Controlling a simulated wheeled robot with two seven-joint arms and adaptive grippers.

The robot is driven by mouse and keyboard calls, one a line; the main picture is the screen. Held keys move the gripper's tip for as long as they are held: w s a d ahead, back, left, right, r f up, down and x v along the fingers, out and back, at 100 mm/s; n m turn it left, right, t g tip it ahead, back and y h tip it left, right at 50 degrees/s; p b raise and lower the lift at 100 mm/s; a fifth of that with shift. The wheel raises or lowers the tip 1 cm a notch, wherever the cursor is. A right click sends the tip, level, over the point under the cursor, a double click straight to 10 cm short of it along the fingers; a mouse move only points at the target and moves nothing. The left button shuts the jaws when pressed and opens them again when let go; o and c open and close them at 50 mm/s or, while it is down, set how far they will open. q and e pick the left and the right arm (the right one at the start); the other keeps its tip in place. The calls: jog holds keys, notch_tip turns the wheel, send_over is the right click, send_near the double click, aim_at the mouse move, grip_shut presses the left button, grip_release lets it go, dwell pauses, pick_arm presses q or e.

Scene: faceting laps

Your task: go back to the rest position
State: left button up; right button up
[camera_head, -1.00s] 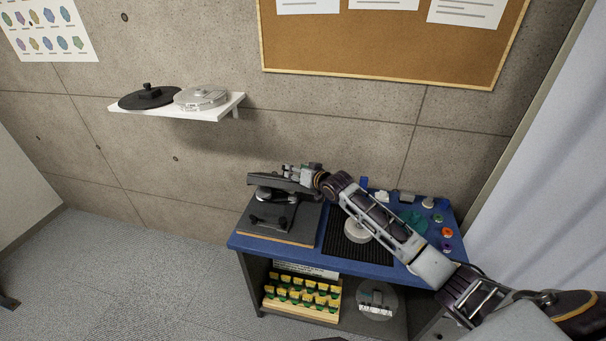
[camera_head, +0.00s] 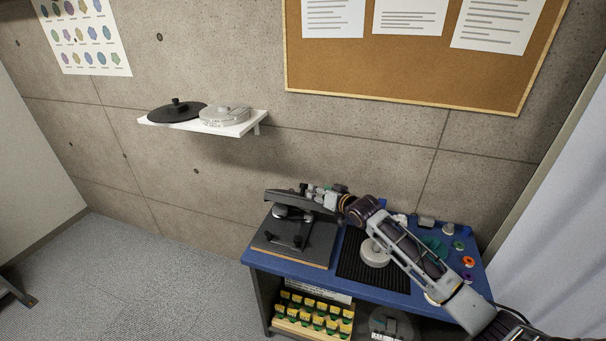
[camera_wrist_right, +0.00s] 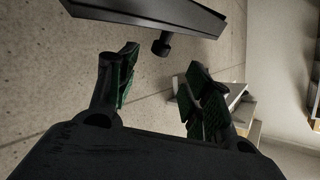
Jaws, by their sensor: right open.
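My right gripper (camera_head: 308,189) is beside the raised dark arm of the faceting machine (camera_head: 300,240), at the left of the blue table. In the right wrist view the gripper (camera_wrist_right: 165,82) has its two green-padded fingers spread with nothing between them. A dark bar (camera_wrist_right: 160,12) with a small knob is just beyond the fingertips; I cannot tell whether they touch. My right arm reaches in from the lower right over the table. My left gripper is not in view.
The blue table (camera_head: 375,285) holds a black mat (camera_head: 352,262) with a grey lap (camera_head: 374,252) and several small coloured items at right. A wall shelf (camera_head: 245,127) bears a black disc (camera_head: 177,111) and a silver disc (camera_head: 224,117). A yellow-topped rack (camera_head: 312,318) is below.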

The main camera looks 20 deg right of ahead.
jog(key=s+a+f+n+g, duration=0.1)
jog(key=s+a+f, duration=0.15)
jog(key=s, duration=0.25)
jog(key=s+a+f+g+h, duration=0.1)
jog(key=s+a+f+g, duration=0.1)
jog(key=s+f, duration=0.3)
jog(key=s+a+f+n+g, duration=0.1)
jog(key=s+a+f, duration=0.15)
jog(key=s, duration=0.35)
jog(key=s+d+f+n+g+h, duration=0.15)
jog(key=s+g, duration=0.45)
jog(key=s, duration=1.8)
notch_tip(320, 180, down, 34)
jog(key=s+d+g, duration=0.1)
jog(key=s, duration=0.1)
jog(key=s+d+f, duration=0.2)
jog(key=s+f, duration=0.7)
jog(key=s, duration=0.2)
jog(key=s+d+f+g+h, duration=0.1)
jog(key=s+d+f, duration=0.1)
jog(key=s+f, duration=0.8)
jog(key=shift+s+f+g, duration=0.25)
jog(key=shift+s+g, duration=0.05)
jog(key=shift+s, duration=0.35)
